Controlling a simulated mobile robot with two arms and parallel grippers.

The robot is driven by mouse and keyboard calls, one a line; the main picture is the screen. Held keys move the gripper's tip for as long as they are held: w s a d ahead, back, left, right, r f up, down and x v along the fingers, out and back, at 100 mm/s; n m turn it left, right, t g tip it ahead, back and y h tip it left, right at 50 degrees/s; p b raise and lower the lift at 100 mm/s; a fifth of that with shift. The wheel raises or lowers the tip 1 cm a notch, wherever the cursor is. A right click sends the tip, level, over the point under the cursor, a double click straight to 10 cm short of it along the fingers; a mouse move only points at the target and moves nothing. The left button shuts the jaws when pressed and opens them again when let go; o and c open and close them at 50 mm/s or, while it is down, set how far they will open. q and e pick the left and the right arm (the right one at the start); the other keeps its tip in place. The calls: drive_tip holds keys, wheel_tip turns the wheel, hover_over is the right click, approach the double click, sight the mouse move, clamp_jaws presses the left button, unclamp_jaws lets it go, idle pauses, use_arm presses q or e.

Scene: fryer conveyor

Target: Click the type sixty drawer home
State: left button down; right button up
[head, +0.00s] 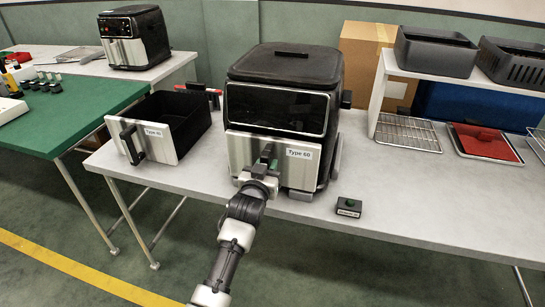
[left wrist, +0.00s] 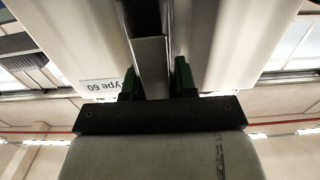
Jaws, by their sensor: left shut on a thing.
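The drawer labelled "Type 60" (head: 304,168) has a silver front and sits in the lower part of the black air fryer (head: 285,65). I cannot tell whether its front is fully flush. My left gripper (head: 266,164) is at the front of this drawer, shut on its upright handle. In the left wrist view, the green fingers of the gripper (left wrist: 158,82) stand on either side of the drawer handle (left wrist: 152,60), with the label upside down (left wrist: 102,87) beside them. The gripper hides much of the handle in the head view. My right gripper is not in view.
A separate black drawer (head: 185,120) with a silver front stands on the table left of the fryer. A small black box with a green button (head: 349,207) lies at the front right. Wire racks (head: 408,133) and a shelf with dark baskets (head: 435,50) are further right.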

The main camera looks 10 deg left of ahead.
use_arm(q)
drive_tip(key=shift+w+r+b, duration=0.1)
drive_tip(key=shift+w+b, duration=0.4)
drive_tip(key=shift+w, duration=0.8)
drive_tip(key=c, duration=0.9)
unclamp_jaws()
drive_tip(key=shift+s, duration=0.2)
drive_tip(key=shift+o, duration=0.9)
drive_tip(key=shift+f, duration=0.3)
drive_tip(key=shift+o, duration=1.2)
drive_tip(key=shift+r, duration=0.1)
